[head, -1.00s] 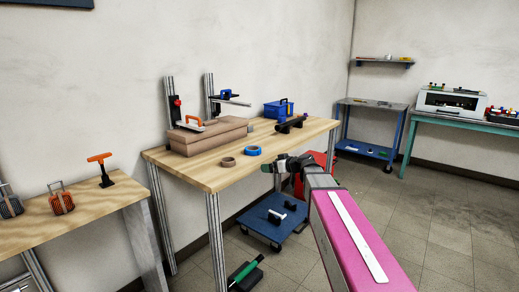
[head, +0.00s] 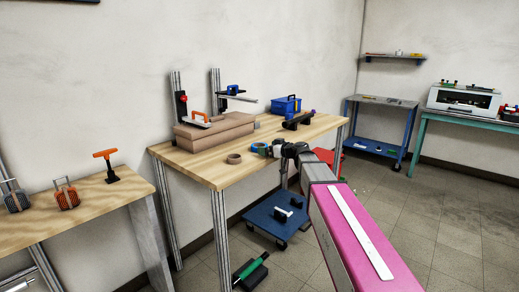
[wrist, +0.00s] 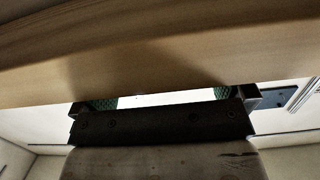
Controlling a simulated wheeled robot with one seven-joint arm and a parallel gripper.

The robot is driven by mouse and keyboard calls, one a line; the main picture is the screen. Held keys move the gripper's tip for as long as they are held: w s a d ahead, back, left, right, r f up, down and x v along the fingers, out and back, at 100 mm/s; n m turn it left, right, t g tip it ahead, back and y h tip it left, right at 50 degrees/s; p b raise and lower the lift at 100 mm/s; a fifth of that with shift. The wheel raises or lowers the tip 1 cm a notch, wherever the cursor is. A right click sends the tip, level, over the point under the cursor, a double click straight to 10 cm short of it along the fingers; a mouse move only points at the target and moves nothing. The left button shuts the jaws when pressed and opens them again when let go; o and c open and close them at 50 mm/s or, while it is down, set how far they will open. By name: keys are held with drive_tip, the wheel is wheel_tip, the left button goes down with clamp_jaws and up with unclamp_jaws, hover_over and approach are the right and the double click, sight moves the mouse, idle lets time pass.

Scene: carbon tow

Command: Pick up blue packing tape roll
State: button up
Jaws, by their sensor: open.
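The blue packing tape roll (head: 259,147) lies near the front edge of the wooden workbench (head: 212,172) in the head view. My gripper (head: 272,151) is just to the right of the roll and partly overlaps it in the picture; whether they touch cannot be told. My gripper is open, with its two fingers spread at either side in the wrist view (wrist: 165,99). The roll does not show in the wrist view, where the wooden bench edge (wrist: 150,75) crosses above the fingers.
A brown tape roll (head: 233,159) lies left of the blue one. Brown boxes (head: 214,131), a blue toolbox (head: 286,105) and a dark tool (head: 297,122) stand farther back. A blue dolly (head: 275,218) is under the bench. The bench's front left is clear.

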sight(255, 144)
drive_tip(key=x, duration=0.5)
drive_tip(key=shift+r, duration=0.2)
drive_tip(key=c, duration=0.8)
drive_tip(key=shift+o, duration=0.2)
drive_tip(key=shift+r, duration=0.15)
